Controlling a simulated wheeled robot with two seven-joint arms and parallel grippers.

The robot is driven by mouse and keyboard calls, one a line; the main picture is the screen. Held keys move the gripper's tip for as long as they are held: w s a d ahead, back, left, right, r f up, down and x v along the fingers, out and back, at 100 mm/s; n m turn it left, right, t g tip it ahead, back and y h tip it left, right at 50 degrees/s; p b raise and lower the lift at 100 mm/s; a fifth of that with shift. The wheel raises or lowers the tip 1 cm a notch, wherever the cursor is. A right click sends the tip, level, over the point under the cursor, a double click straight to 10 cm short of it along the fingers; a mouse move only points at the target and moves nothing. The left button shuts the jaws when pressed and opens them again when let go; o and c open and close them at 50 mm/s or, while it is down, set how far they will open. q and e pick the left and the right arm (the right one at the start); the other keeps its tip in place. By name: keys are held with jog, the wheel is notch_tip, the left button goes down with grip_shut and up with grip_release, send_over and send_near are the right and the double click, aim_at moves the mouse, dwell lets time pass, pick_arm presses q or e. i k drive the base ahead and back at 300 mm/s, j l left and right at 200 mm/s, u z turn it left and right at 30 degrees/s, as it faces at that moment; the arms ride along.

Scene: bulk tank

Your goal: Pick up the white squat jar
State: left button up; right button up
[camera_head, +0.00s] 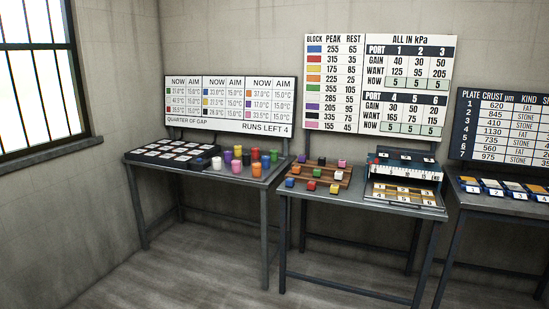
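A small white jar (217,163) stands upright on the left table (253,180), at the left side of a cluster of coloured jars. Its finer shape is too small to tell. Neither of my grippers is in view.
A dark tray (165,160) of pale squares lies on the left table. A middle table holds a wooden board (318,175) with coloured blocks and a ruled device (405,168). A right table holds numbered plates (490,187). Open floor (190,275) lies in front.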

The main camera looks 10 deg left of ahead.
aim_at(217, 160)
jog(key=i+j+u, duration=0.75)
jog(key=i+u, duration=0.4)
jog(key=i, duration=0.2)
jog(key=i+j, duration=0.1)
jog(key=i, duration=0.7)
jog(key=i+j, duration=0.15)
jog(key=i, duration=0.65)
jog(key=i+j+z, duration=0.2)
jog(key=i, duration=0.35)
jog(key=i+j+z, duration=0.2)
jog(key=i, duration=0.3)
